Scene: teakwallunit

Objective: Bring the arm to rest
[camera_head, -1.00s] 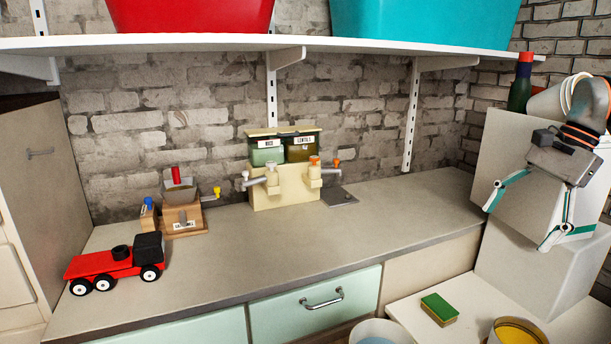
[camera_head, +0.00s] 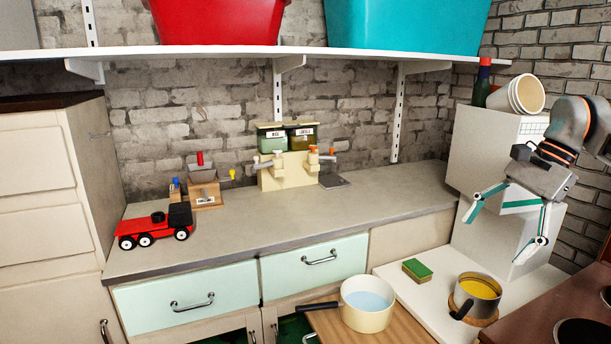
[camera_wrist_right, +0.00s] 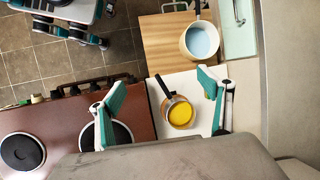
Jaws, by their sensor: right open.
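My right gripper (camera_head: 505,223) is at the right of the head view, open and empty, with its two fingers pointing down in front of a pale box-shaped unit. In the right wrist view its fingers (camera_wrist_right: 164,103) are spread apart with nothing between them touching. A pot with yellow contents (camera_wrist_right: 180,112) shows below, between the fingers in that view. My left gripper is not in the head view.
A cream pan (camera_head: 367,305) stands on a wooden board; the yellow pot (camera_head: 477,295) and a green sponge (camera_head: 417,269) are on the white top. A brown hob (camera_head: 560,305) is lower right. A red toy truck (camera_head: 155,226) stands on the counter.

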